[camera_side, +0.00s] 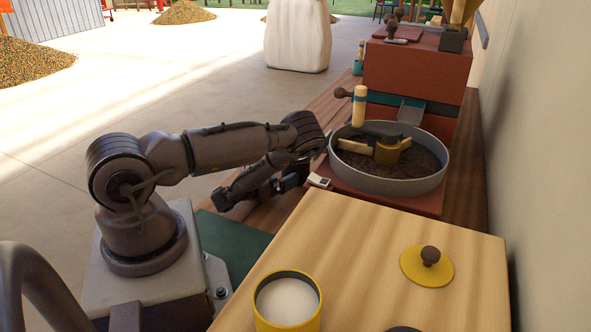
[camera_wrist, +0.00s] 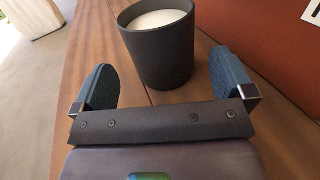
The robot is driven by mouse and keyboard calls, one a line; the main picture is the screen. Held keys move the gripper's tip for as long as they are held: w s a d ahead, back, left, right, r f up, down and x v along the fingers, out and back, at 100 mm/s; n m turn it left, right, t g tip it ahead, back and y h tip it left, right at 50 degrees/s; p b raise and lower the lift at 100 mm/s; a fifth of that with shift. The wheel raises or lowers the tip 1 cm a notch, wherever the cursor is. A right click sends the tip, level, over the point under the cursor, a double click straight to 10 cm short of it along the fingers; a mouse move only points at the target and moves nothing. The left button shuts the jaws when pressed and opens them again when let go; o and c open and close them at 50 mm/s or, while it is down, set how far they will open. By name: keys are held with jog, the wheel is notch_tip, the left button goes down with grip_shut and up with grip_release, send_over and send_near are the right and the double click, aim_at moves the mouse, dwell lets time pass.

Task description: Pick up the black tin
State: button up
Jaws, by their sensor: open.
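The black tin (camera_wrist: 157,58) stands upright on the brown wooden planks in the wrist view, with something white inside near its rim. My gripper (camera_wrist: 166,78) is open, with one dark blue finger to the left of the tin and one to the right. The lower part of the tin lies at or just beyond the gap between the fingertips. Neither finger appears to touch it. In the side view I cannot make out the tin, and my arm covers part of the planks.
In the side view, a yellow tin (camera_side: 260,316) and a yellow lid (camera_side: 412,268) sit on the light wooden table (camera_side: 345,240). A round grey pan (camera_side: 400,187) of dark material stands beyond it. A red-brown surface (camera_wrist: 257,32) rises to the tin's right in the wrist view.

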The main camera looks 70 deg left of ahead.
jog(key=x, duration=0.6)
jog(key=shift+w+a, duration=0.1)
jog(key=shift+w, duration=0.15)
jog(key=shift+c, duration=0.2)
jog(key=shift+r, duration=0.1)
jog(key=c, duration=1.1)
jog(key=shift+r, duration=0.15)
jog(key=shift+s+a+r, duration=0.1)
jog(key=shift+s+r, duration=0.05)
jog(key=s+a, duration=2.2)
jog(key=shift+s+a, duration=0.2)
